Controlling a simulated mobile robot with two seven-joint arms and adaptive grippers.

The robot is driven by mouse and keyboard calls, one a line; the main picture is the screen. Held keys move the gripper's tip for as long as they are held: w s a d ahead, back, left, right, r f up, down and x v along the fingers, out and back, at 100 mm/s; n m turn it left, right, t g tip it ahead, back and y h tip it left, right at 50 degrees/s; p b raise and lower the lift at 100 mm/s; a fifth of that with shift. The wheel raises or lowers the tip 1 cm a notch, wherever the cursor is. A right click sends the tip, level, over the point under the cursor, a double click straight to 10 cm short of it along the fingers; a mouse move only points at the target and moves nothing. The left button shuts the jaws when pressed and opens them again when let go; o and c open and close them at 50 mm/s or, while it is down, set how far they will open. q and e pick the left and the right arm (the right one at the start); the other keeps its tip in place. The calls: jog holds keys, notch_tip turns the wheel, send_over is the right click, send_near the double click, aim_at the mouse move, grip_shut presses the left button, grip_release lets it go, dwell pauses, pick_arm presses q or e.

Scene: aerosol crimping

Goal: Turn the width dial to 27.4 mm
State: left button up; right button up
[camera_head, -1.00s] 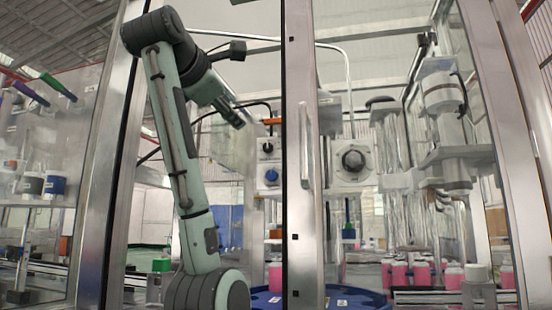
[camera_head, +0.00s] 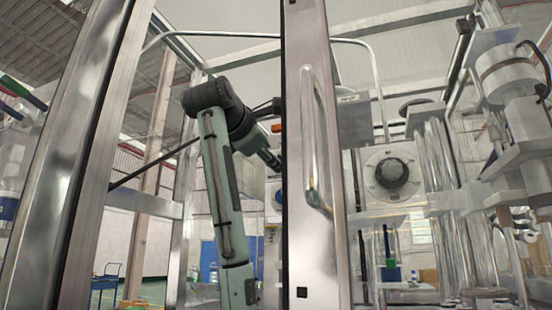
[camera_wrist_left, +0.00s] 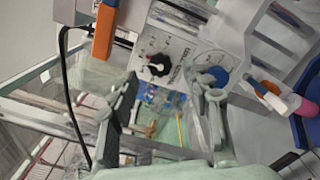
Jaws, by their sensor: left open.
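A black dial with a red mark (camera_wrist_left: 158,65) sits on a white panel in the left wrist view, beside a blue knob (camera_wrist_left: 218,76). A larger dark round dial (camera_head: 391,172) on a pale plate shows in the head view, behind the glass. I cannot read a scale or tell which one is the width dial. My left gripper (camera_wrist_left: 165,92) is open and empty, its fingers either side of the view below the black dial and apart from it. In the head view the gripper is hidden behind the metal door post. My right gripper is not in view.
The upright metal door post (camera_head: 305,150) with its handle (camera_head: 315,140) stands close in front of my left arm. An orange block (camera_wrist_left: 104,32) and a black cable (camera_wrist_left: 66,80) lie left of the black dial.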

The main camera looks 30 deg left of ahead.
pick_arm(q)
jog(key=shift+x, duration=1.85)
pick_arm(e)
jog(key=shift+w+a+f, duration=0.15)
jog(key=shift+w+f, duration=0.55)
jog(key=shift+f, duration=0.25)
pick_arm(q)
grip_shut()
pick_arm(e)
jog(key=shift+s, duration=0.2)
